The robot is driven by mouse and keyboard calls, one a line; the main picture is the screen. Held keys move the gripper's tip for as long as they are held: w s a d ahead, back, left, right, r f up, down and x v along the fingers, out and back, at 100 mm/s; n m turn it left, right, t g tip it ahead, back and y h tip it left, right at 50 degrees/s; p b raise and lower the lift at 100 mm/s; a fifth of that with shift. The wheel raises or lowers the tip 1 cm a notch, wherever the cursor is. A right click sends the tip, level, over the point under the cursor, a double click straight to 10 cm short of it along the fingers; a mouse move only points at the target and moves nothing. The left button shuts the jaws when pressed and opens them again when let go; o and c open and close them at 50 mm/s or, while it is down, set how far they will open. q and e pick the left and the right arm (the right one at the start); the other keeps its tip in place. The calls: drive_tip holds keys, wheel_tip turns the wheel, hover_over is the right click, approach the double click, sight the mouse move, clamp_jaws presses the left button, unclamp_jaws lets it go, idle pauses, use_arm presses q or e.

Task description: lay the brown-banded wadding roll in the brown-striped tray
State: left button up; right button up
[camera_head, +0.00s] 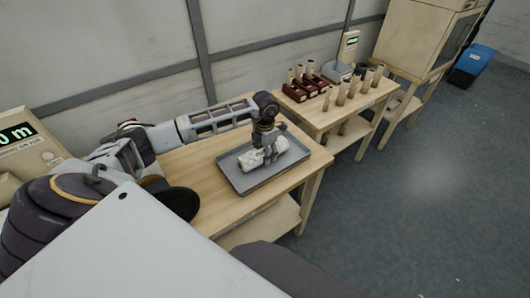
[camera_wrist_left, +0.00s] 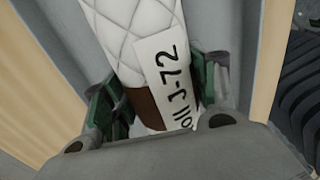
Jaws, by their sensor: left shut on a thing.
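A white quilted wadding roll (camera_head: 250,160) lies level over the grey tray (camera_head: 242,190) on the near table. In the left wrist view the roll (camera_wrist_left: 135,35) shows a brown band (camera_wrist_left: 143,103) and a white label reading "oll J-72". My left gripper (camera_head: 269,156) points down over the tray and is shut on the roll; in the left wrist view its fingers (camera_wrist_left: 160,97) flank the banded part. I cannot tell whether the roll touches the tray floor. No brown stripe shows on the visible parts of the tray. My right gripper is not in view.
The wooden table (camera_head: 205,165) has free room around the tray. A second table (camera_head: 335,115) behind holds dark red stands (camera_head: 308,86) and several upright pale pegs. A device with a green display (camera_head: 18,132) stands at the left. A blue bin (camera_head: 474,62) is far right.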

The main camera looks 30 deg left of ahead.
use_arm(q)
drive_tip(key=shift+f, duration=0.1)
drive_tip(key=o, duration=0.8)
drive_tip(key=shift+c, duration=0.2)
drive_tip(key=o, duration=0.3)
drive_tip(key=shift+o, duration=0.2)
drive_tip(key=shift+r, duration=0.2)
